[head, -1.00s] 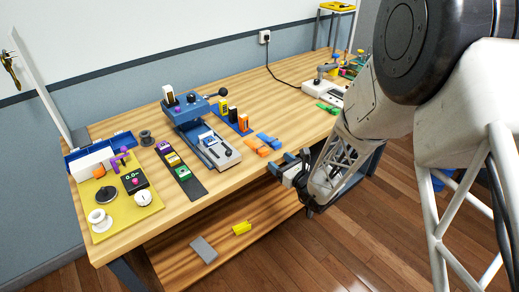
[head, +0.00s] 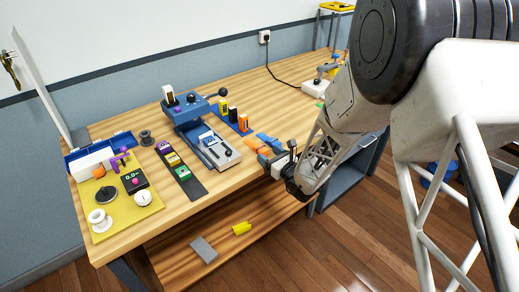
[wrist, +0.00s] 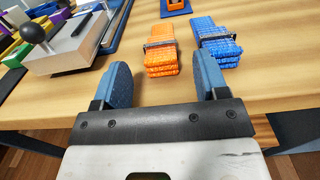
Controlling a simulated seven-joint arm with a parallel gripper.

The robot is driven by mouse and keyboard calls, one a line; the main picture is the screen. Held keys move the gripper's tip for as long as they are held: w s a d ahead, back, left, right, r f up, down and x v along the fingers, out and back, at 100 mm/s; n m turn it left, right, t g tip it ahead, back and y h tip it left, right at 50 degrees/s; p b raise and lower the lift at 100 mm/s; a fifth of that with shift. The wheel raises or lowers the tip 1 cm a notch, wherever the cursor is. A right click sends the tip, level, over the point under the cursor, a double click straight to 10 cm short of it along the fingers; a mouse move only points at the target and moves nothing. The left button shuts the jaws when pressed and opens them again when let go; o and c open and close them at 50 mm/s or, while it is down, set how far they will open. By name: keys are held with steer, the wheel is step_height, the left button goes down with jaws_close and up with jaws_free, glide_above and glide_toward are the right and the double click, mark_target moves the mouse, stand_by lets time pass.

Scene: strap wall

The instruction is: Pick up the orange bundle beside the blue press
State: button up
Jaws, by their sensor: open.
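The orange bundle (wrist: 162,48) lies on the wooden table, folded and banded with a dark clip. In the wrist view it is just ahead of my gripper (wrist: 160,85), roughly between the two blue fingertips and apart from them. My gripper is open and empty. In the head view the orange bundle (head: 265,151) sits just past my gripper (head: 276,160), near the table's front edge. The blue press (head: 187,112) stands to the left of the bundle.
A blue bundle (wrist: 216,40) lies close to the right of the orange one. A blue rack (head: 238,123) with upright pieces stands behind. A yellow mat (head: 97,190) with several items is at the far left. The lower shelf (head: 170,247) holds a grey and a yellow piece.

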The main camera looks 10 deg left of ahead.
steer(key=shift+x, duration=0.8)
steer(key=c, duration=1.2)
steer(key=shift+r, duration=0.2)
steer(key=shift+c, duration=0.2)
steer(key=shift+r, duration=0.55)
step_height(320, 180, up, 2)
steer(key=shift+r, duration=0.1)
steer(key=s+d, duration=0.2)
steer(key=s, duration=0.5)
steer(key=s+d+r, duration=0.1)
steer(key=s+d, duration=0.2)
steer(key=s, duration=0.5)
